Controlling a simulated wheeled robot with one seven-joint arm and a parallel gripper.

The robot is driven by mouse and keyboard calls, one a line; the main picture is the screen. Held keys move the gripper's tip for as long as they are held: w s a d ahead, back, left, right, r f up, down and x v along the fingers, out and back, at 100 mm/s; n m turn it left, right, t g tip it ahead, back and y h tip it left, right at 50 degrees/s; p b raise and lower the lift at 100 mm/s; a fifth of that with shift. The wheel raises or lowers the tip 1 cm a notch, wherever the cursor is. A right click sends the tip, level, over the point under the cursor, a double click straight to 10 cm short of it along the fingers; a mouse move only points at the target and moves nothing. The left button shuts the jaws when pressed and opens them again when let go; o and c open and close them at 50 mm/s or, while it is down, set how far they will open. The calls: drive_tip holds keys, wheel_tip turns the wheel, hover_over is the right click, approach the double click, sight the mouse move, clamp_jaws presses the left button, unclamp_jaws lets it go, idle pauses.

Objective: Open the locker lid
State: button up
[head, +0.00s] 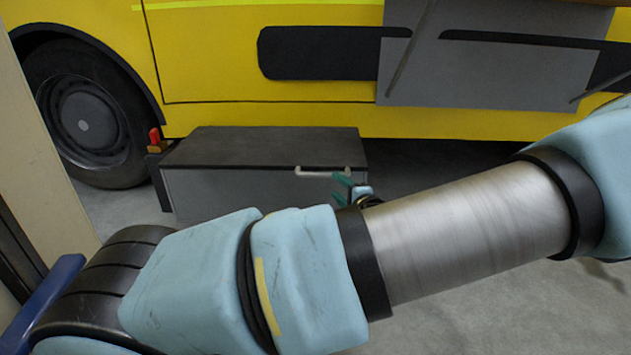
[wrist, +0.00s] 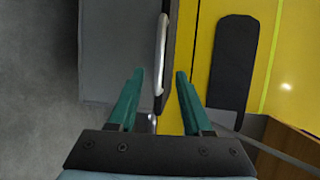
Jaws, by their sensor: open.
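The grey locker (head: 230,195) stands on the floor against the yellow vehicle. Its dark lid (head: 265,145) lies flat and looks closed. A pale bar handle (head: 322,172) is on the lid's front edge, towards the right end. My gripper (head: 338,186), with teal fingers, is just in front of the handle and partly hidden by my arm. In the wrist view my gripper (wrist: 159,74) is open and empty. The handle (wrist: 161,50) lines up with the gap between the fingers, and neither finger visibly touches it. I cannot tell how far the handle reaches between them.
The yellow vehicle (head: 210,60) rises right behind the locker, with its wheel (head: 90,115) at left. A small red object (head: 154,135) is by the locker's left end. A brown box-like thing (wrist: 290,145) shows in the wrist view. Grey floor lies in front.

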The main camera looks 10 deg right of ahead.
sight(323, 176)
drive_tip(key=shift+b+x, duration=2.65)
drive_tip(key=shift+x, duration=2.6)
drive_tip(key=shift+c, duration=0.4)
clamp_jaws()
